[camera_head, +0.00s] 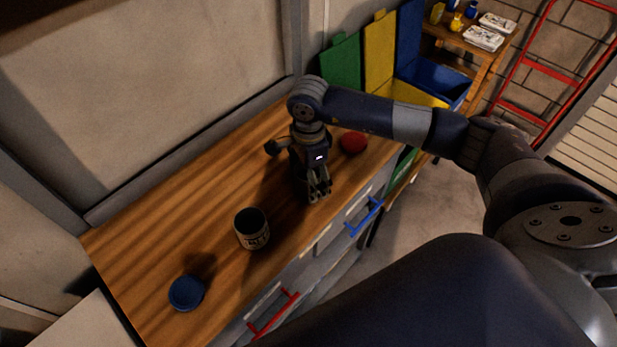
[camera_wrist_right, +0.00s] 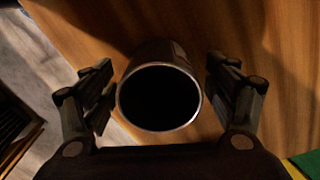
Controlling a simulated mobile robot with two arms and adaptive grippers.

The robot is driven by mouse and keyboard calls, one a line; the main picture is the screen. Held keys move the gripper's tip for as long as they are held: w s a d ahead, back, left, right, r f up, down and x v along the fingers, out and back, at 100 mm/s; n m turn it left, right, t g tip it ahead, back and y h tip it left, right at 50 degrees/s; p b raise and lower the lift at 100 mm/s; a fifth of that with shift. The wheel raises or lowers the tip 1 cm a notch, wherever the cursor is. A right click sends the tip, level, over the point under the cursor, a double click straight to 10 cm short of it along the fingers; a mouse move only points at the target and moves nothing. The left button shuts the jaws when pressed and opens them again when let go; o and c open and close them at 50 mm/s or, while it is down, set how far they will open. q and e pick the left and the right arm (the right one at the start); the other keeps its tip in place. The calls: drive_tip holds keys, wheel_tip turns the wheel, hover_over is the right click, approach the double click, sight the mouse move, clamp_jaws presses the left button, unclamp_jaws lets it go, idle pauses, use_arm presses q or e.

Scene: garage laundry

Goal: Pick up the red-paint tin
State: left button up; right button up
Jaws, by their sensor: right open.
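In the right wrist view an open-topped tin (camera_wrist_right: 160,97) with a metal rim and a dark inside stands between the spread fingers of my right gripper (camera_wrist_right: 163,90). A gap shows on both sides. Its paint colour cannot be told. In the head view my right gripper (camera_head: 318,192) points down over the wooden counter, and its wrist hides much of what is around it. Another open tin with a dark inside and a label (camera_head: 252,230) stands to its left. A round red object (camera_head: 353,143) lies behind the gripper to the right. My left gripper is not in view.
A round blue object (camera_head: 186,293) lies near the left end of the counter (camera_head: 200,215). Green, yellow and blue bins (camera_head: 437,82) stand beyond the right end. A red ladder (camera_head: 550,70) leans farther right. Drawers with red and blue handles (camera_head: 364,217) line the front.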

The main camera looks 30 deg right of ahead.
drive_tip(key=c, duration=1.2)
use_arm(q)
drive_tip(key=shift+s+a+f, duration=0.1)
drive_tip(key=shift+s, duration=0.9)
use_arm(e)
drive_tip(key=shift+c, duration=0.7)
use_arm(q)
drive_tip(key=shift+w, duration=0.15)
